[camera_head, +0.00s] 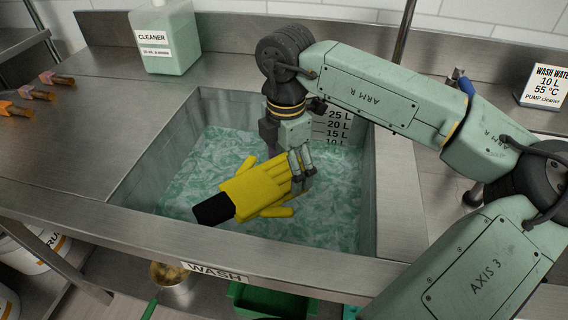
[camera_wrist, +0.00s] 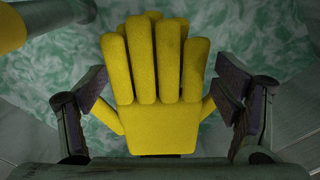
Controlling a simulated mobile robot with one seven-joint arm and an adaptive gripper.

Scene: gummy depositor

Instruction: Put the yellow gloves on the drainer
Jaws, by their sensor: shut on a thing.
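The yellow gloves (camera_head: 258,190) are in my gripper over the wash basin, fingers toward the gripper and a black cuff (camera_head: 214,209) at the lower left. My gripper (camera_head: 300,172) is shut on them near the finger end. In the wrist view the gloves (camera_wrist: 160,90) fill the middle, layered one on the other, with my gripper's fingers (camera_wrist: 165,105) at both sides. The basin holds greenish, foamy water (camera_head: 200,165); whether the gloves touch it is unclear. I cannot make out a drainer for certain.
A cleaner jug (camera_head: 165,40) stands behind the basin. Several small orange-and-brown items (camera_head: 34,92) lie on the steel counter (camera_head: 80,140) at left, which is otherwise clear. A wash-water sign (camera_head: 544,87) stands at right. A green crate (camera_head: 270,302) is below the basin.

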